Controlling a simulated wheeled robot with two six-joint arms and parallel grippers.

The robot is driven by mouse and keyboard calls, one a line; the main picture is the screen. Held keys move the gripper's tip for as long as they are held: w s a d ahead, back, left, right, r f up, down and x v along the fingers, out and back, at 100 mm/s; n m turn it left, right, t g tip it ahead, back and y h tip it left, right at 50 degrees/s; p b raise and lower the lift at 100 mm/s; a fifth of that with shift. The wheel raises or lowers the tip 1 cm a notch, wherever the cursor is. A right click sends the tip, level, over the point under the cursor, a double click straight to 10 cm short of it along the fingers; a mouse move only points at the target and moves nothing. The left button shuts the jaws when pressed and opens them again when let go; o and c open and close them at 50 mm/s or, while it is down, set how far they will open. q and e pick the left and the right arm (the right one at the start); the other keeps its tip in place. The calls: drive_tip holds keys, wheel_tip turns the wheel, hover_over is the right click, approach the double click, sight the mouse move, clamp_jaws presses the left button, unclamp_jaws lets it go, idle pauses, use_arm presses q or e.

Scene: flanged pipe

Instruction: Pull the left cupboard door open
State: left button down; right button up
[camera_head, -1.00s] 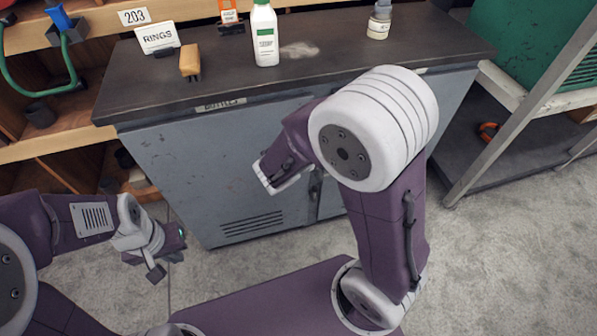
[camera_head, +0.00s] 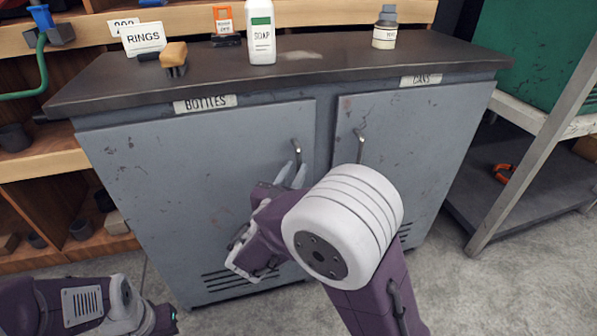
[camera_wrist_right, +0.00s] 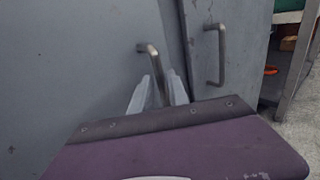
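The left cupboard door (camera_head: 190,180), grey and scuffed with a BOTTLES label (camera_head: 205,103) above it, looks shut. Its metal handle (camera_head: 297,152) stands upright near the door's right edge and also shows in the right wrist view (camera_wrist_right: 150,55). My right gripper (camera_head: 292,175) is at the lower part of this handle. In the wrist view the right gripper's fingers (camera_wrist_right: 159,92) are apart, with the handle's lower part between them; contact cannot be told. Only my left arm's wrist shows at the bottom left; its fingers are out of the frame.
The right cupboard door (camera_head: 410,150), with its own handle (camera_head: 360,146), is shut under a CANS label (camera_head: 420,79). A soap bottle (camera_head: 261,40), a brush (camera_head: 174,58) and a jar (camera_head: 385,30) stand on the dark worktop (camera_head: 330,70).

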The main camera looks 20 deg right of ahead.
drive_tip(key=shift+b+x, duration=0.3)
drive_tip(key=shift+x, duration=1.15)
clamp_jaws()
